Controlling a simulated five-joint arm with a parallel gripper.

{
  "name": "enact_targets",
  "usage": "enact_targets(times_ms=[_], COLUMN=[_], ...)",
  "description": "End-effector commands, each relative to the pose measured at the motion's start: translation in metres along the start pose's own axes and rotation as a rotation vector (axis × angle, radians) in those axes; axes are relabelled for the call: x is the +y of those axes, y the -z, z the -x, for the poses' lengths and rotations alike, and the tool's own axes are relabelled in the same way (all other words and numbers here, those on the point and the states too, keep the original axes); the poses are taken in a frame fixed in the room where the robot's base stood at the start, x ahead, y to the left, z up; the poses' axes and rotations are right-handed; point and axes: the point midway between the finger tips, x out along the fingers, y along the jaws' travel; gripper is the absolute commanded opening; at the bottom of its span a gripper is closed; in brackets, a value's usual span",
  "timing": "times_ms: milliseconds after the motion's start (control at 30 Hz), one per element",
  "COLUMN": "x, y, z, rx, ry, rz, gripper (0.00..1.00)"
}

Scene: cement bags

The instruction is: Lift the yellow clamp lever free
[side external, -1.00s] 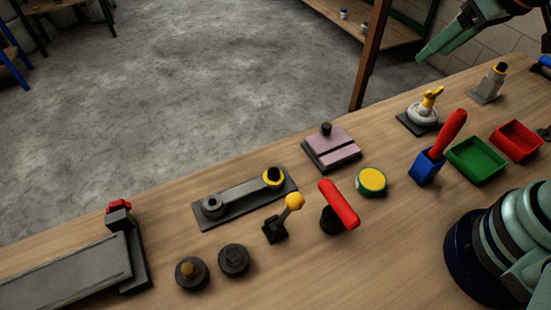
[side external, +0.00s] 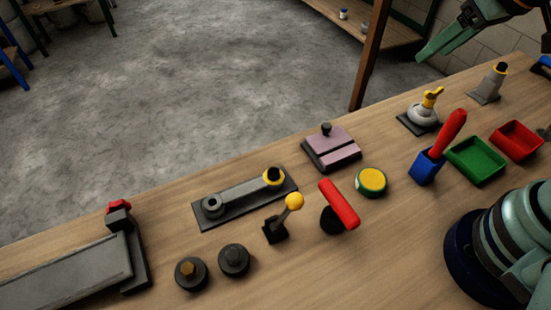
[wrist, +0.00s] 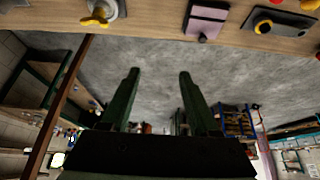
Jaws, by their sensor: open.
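The yellow clamp lever (side external: 432,97) stands on a pale rounded body (side external: 421,116) on a dark square plate, toward the right back of the bench. In the wrist view the yellow lever (wrist: 97,17) shows upside down at the upper left, on its pale round body. My gripper (side external: 421,58) hangs in the air at the upper right in the side view, apart from the lever and above the bench. In the wrist view my gripper (wrist: 159,74) has its two dark green fingers wide apart with nothing between them.
A red-handled tool stands in a blue holder (side external: 426,168) in front of the lever. A grey post (side external: 489,84) is to its right. Green (side external: 477,160) and red (side external: 517,140) trays sit nearby. A mauve block (side external: 331,148) is left. A wooden post (side external: 370,60) rises behind the bench.

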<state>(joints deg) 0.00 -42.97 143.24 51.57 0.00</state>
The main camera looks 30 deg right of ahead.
Motion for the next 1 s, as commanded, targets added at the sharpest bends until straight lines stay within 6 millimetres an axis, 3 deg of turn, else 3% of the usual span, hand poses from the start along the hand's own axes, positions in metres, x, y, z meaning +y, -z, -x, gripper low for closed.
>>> enact_targets(times_ms=[267,333,467,567,767,1000], x=[0.0,0.0,-0.01,-0.032,-0.107,-0.206], y=[0.0,0.0,0.003,0.007,0.011,-0.014], z=[0.0,0.0,-0.002,-0.006,-0.02,-0.038], rx=[0.0,0.0,-0.02,-0.067,-0.197,-0.341], ry=[0.0,0.0,0.016,0.05,0.147,0.247], rz=[0.0,0.001,0.046,0.151,0.491,0.919], gripper=[0.62,0.71,0.71,0.71,0.71,0.71])
